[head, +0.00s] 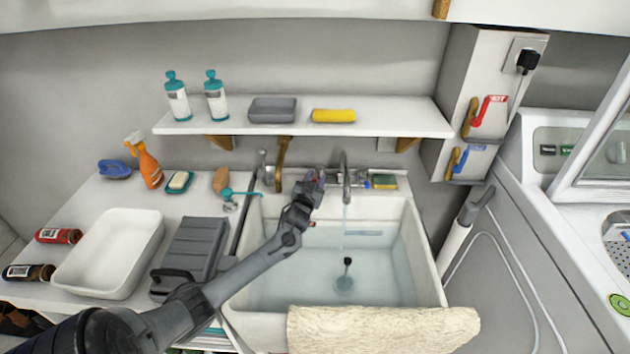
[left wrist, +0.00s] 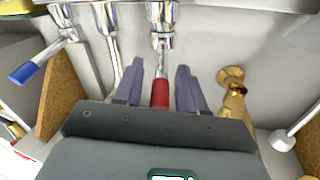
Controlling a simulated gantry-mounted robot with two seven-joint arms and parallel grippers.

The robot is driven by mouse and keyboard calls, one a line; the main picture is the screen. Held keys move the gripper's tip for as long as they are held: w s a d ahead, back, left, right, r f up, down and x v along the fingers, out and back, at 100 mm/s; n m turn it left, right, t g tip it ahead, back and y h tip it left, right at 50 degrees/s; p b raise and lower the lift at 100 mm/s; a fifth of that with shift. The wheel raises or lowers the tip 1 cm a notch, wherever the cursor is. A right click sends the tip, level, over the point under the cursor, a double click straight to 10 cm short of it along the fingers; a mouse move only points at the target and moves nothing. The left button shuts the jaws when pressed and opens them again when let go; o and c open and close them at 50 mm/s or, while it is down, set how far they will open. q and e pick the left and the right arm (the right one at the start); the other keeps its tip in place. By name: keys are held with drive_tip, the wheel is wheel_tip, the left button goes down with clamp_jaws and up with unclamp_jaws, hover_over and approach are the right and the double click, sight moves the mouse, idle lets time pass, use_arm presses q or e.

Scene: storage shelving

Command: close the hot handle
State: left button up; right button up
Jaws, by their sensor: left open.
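My left gripper (head: 312,181) is over the back rim of the sink, left of the faucet spout (head: 346,180). In the left wrist view its two purple-grey fingers (left wrist: 160,68) are apart. The red tap handle (left wrist: 160,92) lies between them, with a gap visible on both sides. Its metal stem runs to a chrome fitting on the wall. The gripper mostly hides this handle in the head view. A blue tap handle (left wrist: 28,72) shows at the left of the wrist view. A thin water stream (head: 343,222) falls from the spout.
The white sink (head: 432,268) holds water, with a towel (head: 380,330) over its front edge. A brass pipe (head: 281,152) stands just left of the gripper. A shelf (head: 380,118) hangs above. A wall box with a red "HOT" lever (head: 484,110) is at right.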

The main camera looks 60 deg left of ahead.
use_arm(q)
clamp_jaws()
idle(0.4)
drive_tip(key=shift+w+d+n+g+y, duration=0.4)
drive_tip(key=shift+n+g+y, duration=0.4)
drive_tip(key=shift+w+d+n+g+y+b, duration=0.2)
drive_tip(key=shift+w+n+g+y+b, duration=0.15)
drive_tip(key=shift+n+g+y, duration=0.35)
drive_tip(key=shift+s, duration=0.1)
